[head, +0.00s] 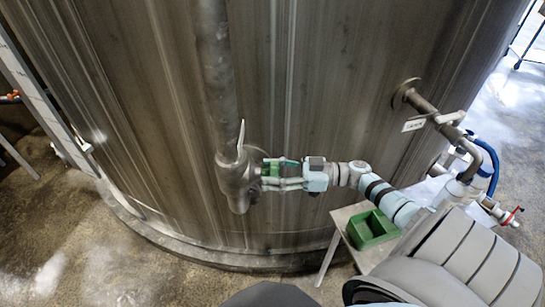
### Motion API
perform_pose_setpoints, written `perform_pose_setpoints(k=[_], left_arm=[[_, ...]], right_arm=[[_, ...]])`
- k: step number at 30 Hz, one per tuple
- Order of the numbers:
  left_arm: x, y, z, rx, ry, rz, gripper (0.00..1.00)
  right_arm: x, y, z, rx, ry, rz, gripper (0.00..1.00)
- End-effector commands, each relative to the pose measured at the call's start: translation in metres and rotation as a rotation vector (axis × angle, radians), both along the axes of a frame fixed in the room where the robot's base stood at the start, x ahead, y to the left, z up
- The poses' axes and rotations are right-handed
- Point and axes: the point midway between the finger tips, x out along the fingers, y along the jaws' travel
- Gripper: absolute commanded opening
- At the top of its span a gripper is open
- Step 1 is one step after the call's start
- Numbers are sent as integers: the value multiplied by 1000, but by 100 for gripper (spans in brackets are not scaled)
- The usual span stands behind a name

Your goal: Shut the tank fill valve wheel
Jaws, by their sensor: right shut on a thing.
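The tank fill valve (235,182) is a grey metal body at the lower end of a vertical pipe, against the large steel tank. Its wheel is mostly hidden; a small green part (271,168) between my fingers seems to belong to it. My right gripper (268,175) reaches in from the right, fingers pointing left, and is shut on that part at the right side of the valve body. A thin pale lever-like piece (241,138) stands up above the valve body. My left gripper is out of view.
The steel tank (330,90) fills the background. A green bin (371,228) sits on a small stand (346,214) below my right arm. At the right, a labelled pipe (425,105), a blue hose (491,165) and a red-handled valve (512,216) stick out. A pale sloping rail is at far left.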

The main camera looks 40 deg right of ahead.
Motion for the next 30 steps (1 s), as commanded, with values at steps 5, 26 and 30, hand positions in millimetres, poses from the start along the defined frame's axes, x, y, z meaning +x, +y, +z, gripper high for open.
perform_pose_setpoints(k=[5, 26, 30], left_arm=[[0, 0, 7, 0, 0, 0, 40], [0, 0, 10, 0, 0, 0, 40], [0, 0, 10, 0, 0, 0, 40]], right_arm=[[0, 0, 0, 70, 86, 0, 24], [-1, 0, -2, 142, 173, 1, 24], [-1, 0, -2, 142, 173, 0, 62]])
